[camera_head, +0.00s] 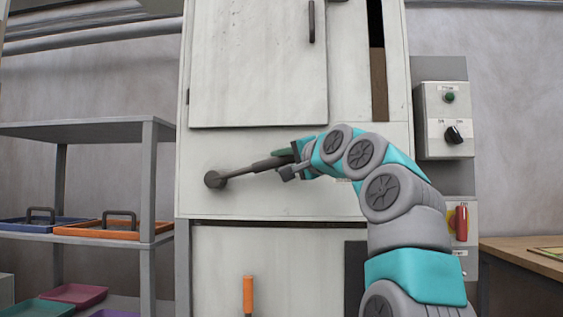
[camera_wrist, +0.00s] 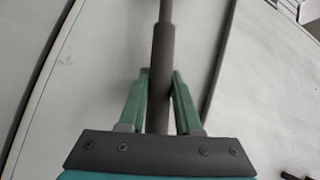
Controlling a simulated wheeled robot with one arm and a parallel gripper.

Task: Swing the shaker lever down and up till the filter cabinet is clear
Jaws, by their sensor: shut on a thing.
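The filter cabinet (camera_head: 258,70) is a tall pale grey cabinet in the middle of the head view. Its shaker lever (camera_head: 243,171) is a dark grey rod with a thicker grip, running from a round pivot (camera_head: 214,180) on the cabinet front to the right and slightly upward. My gripper (camera_head: 288,164) is shut on the lever's grip near its right end. In the wrist view the green fingers (camera_wrist: 160,95) stand on either side of the dark grip (camera_wrist: 162,65). The lever's far end is partly hidden by my gripper. The cabinet's inside is not visible.
A grey shelf (camera_head: 150,190) with coloured trays stands at the left. A switch box (camera_head: 445,120) and a red-handled switch (camera_head: 461,222) are on the right. An orange handle (camera_head: 248,294) sticks up below the lever. A wooden table (camera_head: 520,250) is at the far right.

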